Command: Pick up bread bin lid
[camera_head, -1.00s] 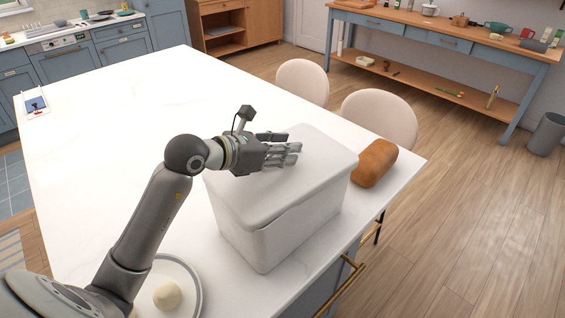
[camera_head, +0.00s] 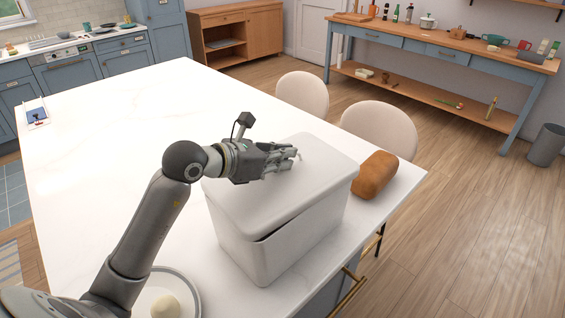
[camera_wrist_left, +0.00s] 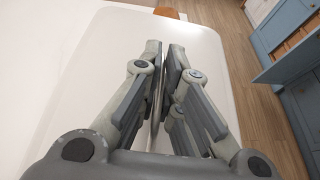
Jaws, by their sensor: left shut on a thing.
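The bread bin (camera_head: 290,250) is a pale box on the white island top. Its white lid (camera_head: 318,180) sits slightly askew, with a dark gap between lid and box along the front right side. My left gripper (camera_head: 293,161) is over the lid and shut on its thin metal handle (camera_wrist_left: 156,95), which is mostly hidden by the fingers. In the left wrist view the gripper (camera_wrist_left: 165,50) has its fingers close together on the handle, with the lid (camera_wrist_left: 95,60) filling the surface below. My right gripper is not in view.
A brown loaf (camera_head: 375,175) lies just right of the bin. A plate (camera_head: 190,282) with a pale round item (camera_head: 165,307) is at the near left. Two chairs (camera_head: 380,128) stand beyond the island (camera_head: 130,130). The island's far left part is mostly clear.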

